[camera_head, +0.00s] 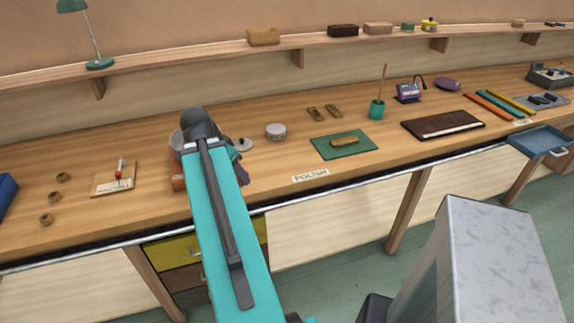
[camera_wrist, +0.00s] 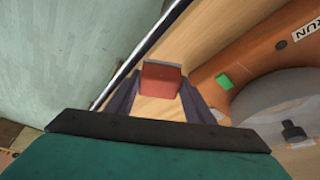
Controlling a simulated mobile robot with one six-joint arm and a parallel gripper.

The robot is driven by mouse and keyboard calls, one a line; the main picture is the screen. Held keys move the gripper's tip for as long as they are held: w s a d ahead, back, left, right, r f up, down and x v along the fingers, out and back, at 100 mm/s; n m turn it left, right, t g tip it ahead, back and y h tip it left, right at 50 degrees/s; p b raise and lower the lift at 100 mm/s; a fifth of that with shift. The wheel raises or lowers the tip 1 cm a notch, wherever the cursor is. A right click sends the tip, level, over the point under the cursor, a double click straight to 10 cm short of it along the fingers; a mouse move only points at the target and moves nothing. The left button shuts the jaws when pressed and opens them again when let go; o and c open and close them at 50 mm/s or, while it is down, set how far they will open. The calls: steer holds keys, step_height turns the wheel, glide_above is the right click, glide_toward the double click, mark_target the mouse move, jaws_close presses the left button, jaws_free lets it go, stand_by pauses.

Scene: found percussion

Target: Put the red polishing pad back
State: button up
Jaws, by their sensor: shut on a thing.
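The red polishing pad (camera_wrist: 162,79) is a small red block between the two dark fingers of my gripper (camera_wrist: 160,93) in the wrist view. My gripper is shut on it, above the wooden bench top. In the head view my teal arm hides the pad, and only part of my gripper (camera_head: 240,168) shows beside the arm. A label reading POLISH (camera_head: 311,175) lies at the bench's front edge. A green mat (camera_head: 325,151) with a tan block (camera_head: 344,142) on it lies behind that label.
An orange machine (camera_wrist: 255,75) with a grey disc (camera_wrist: 285,105) and a green button stands close to my gripper's right in the wrist view. A round tin (camera_head: 276,131) and a green cup (camera_head: 377,108) stand on the bench.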

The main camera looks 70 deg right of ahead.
steer(key=s+d+m+g, duration=0.1)
steer(key=s+d+m, duration=0.1)
steer(key=s, duration=0.5)
steer(key=s+d+m+g+y, duration=0.1)
steer(key=s+d+m, duration=0.2)
steer(key=s, duration=0.5)
steer(key=shift+s+m, duration=0.15)
steer(key=shift+m, duration=0.55)
steer(key=shift+d, duration=0.25)
steer(key=w+d+p, duration=0.1)
steer(key=w+d, duration=0.1)
steer(key=d, duration=0.2)
steer(key=w+d+f+p, duration=0.1)
steer(key=w+d+p, duration=0.1)
steer(key=d, duration=0.3)
steer(key=w+d+p, duration=0.1)
steer(key=w+d, duration=0.1)
steer(key=d, duration=0.3)
steer(key=shift+w+d+f, duration=0.1)
steer(key=shift+w+f, duration=0.05)
steer(key=shift+f, duration=0.1)
steer(key=shift+d+f, duration=0.1)
steer(key=shift+d, duration=0.05)
steer(key=shift+f+p, duration=1)
steer(key=shift+f, duration=0.75)
steer(key=shift+f, duration=0.1)
